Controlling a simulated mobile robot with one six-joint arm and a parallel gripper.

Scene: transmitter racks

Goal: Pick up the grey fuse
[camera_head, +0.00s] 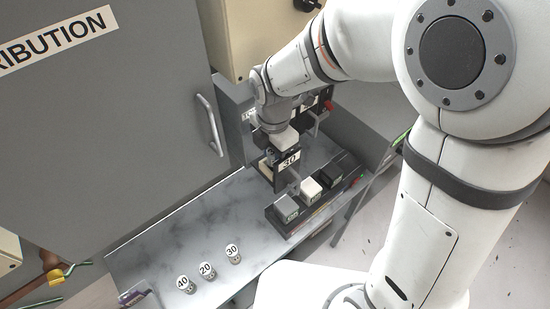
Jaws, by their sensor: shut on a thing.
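The grey fuse (286,206) is a grey block at the left end of a dark holder on the shelf. My gripper (280,188) points down at it from behind and is shut on its upper part. The fuse appears upright and still at its place in the holder. The exact contact of the fingertips is small and partly hidden. A white fuse (310,189) and a black fuse (331,178) stand in the same row to its right, apart from my gripper.
Small round pieces marked 40 (184,284), 20 (207,271) and 30 (233,253) stand on the grey shelf (165,237). A large grey cabinet door (110,130) with a handle (210,125) is at left.

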